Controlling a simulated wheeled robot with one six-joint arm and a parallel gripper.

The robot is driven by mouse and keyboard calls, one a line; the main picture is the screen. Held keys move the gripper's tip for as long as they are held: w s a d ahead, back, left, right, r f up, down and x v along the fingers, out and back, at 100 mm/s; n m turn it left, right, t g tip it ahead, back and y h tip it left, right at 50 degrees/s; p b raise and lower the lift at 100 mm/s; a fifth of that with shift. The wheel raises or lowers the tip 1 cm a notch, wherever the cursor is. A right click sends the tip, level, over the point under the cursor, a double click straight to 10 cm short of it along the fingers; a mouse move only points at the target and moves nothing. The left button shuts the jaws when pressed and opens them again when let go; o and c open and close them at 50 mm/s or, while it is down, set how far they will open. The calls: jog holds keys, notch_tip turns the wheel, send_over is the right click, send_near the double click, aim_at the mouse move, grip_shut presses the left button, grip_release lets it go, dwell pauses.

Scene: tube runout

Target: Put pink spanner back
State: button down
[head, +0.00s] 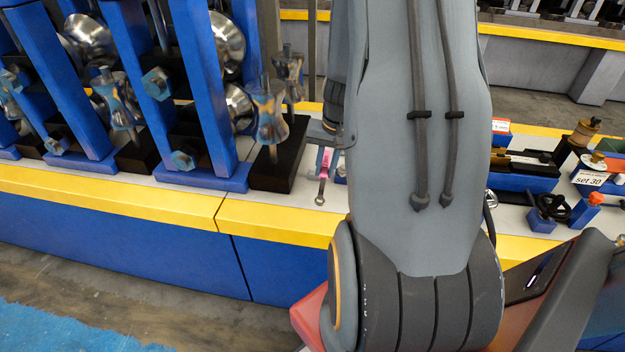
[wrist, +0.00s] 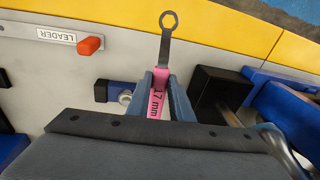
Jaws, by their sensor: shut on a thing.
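The pink spanner (wrist: 157,98) is between the fingers of my gripper (wrist: 161,92) in the wrist view. Its pink handle reads "17 mm", and its dark grey ring end (wrist: 168,24) points away past the fingertips. In the head view the spanner (head: 326,160) shows as a small pink strip with its ring end hanging down, just left of my arm. My gripper (head: 322,140) is shut on the handle there, partly hidden by my arm. The spanner is above the light grey bench top; I cannot tell whether it touches anything.
A "LEADER" label (wrist: 58,34) and an orange-red knob (wrist: 90,46) are left in the wrist view. Blue roller stands (head: 205,90) fill the head view's left; a "set 30" block (head: 590,178) stands right.

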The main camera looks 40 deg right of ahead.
jog(key=w+f, duration=0.1)
jog(key=f, duration=0.1)
jog(key=a+f, duration=0.1)
jog(key=f, duration=0.1)
jog(key=w+a+f, duration=0.1)
jog(key=f, duration=0.1)
jog(key=shift+w+a+p, duration=0.25)
jog(key=shift+w+p, duration=0.05)
jog(key=shift+p, duration=0.1)
jog(key=shift+w+f+p, duration=0.15)
jog(key=shift+f+p, duration=0.1)
jog(key=shift+p, duration=0.1)
jog(key=shift+f, duration=0.1)
jog(key=c, duration=1.6)
grip_release()
jog(key=shift+a+f, duration=0.1)
jog(key=shift+s+r+b, duration=0.1)
jog(key=shift+s+r, duration=0.15)
jog(key=shift+r, duration=1)
jog(key=shift+s+r+b, duration=0.15)
jog(key=shift+s+r, duration=0.1)
jog(key=shift+r, duration=1.05)
jog(key=shift+s+r+b, duration=0.1)
jog(key=shift+s+r, duration=0.15)
jog(key=shift+r, duration=1)
